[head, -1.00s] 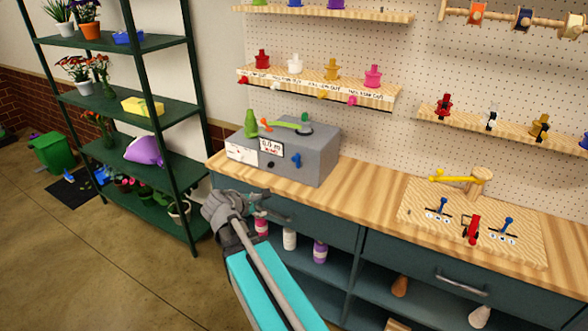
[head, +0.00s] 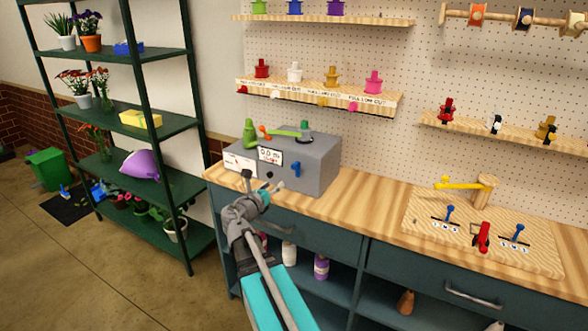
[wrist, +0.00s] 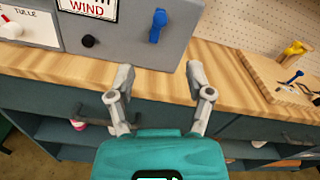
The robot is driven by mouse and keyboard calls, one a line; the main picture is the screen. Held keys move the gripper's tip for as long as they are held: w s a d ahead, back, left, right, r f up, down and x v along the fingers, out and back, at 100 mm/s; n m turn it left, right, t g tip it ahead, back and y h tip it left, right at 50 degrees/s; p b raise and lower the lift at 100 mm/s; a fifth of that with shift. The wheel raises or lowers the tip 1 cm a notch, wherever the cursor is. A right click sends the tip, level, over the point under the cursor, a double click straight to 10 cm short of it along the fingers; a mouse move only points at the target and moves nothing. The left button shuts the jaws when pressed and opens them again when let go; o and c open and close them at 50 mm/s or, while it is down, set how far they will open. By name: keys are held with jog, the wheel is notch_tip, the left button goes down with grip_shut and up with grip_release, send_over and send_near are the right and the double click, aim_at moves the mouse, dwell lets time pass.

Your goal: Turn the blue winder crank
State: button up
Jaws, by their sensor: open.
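A grey winder box (head: 310,160) stands on the left part of the wooden counter. A small upright blue crank (head: 296,169) sticks out of its front face. In the wrist view the blue crank (wrist: 157,25) is at the top middle, right of a "WIND" label and a black knob (wrist: 89,41). My gripper (head: 262,183) is open and empty, in front of the box. In the wrist view my gripper (wrist: 159,72) has its two fingers spread wide, with the crank beyond them and apart from them.
The counter (head: 365,195) is clear between the box and a wooden board (head: 430,235) with blue levers, a red part and a yellow arm. Green and orange parts sit on the box. A dark green shelf rack (head: 170,130) with plants stands left.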

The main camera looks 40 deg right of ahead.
aim_at(293, 167)
jog(key=x, duration=1.4)
dwell(0.4)
grip_shut()
